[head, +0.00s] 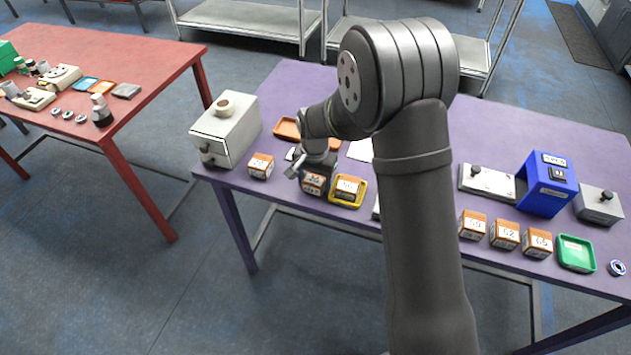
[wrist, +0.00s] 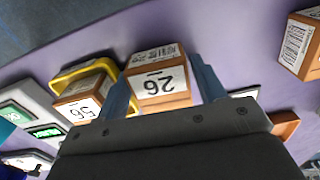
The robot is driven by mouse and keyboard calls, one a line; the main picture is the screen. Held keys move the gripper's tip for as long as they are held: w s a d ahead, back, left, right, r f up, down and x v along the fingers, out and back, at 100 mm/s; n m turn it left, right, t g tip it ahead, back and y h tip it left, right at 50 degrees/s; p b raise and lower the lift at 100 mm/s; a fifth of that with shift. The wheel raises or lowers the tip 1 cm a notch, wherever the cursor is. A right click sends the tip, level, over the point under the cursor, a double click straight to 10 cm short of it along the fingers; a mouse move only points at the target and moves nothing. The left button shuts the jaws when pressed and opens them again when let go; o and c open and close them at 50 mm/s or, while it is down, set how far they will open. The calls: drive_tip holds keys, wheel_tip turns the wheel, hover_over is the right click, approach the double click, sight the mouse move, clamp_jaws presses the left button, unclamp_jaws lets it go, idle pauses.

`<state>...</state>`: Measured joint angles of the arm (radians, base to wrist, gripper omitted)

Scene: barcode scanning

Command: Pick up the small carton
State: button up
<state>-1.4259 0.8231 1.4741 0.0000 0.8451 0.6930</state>
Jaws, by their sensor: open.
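A small brown and white carton (head: 313,185) stands on the purple table, with my gripper (head: 308,172) directly above and behind it. In the wrist view this carton (wrist: 158,84), its label reading 26 upside down, sits between the two fingers of my gripper (wrist: 160,78). The fingers are open on either side of it; I cannot tell whether either touches it. A second carton (head: 348,187), marked 56 in the wrist view (wrist: 82,106), rests on a yellow tray (head: 341,203) just to the right. A third carton (head: 260,166) stands to the left, apart from my gripper.
A grey-white box with a roll on top (head: 226,135) stands at the table's left end. An orange tray (head: 286,128) lies behind my gripper. Several cartons (head: 505,235), a green tray (head: 576,254) and a blue device (head: 547,184) are to the right. Bare table lies between the left carton and my gripper.

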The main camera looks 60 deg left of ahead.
drive_tip(key=c, duration=0.8)
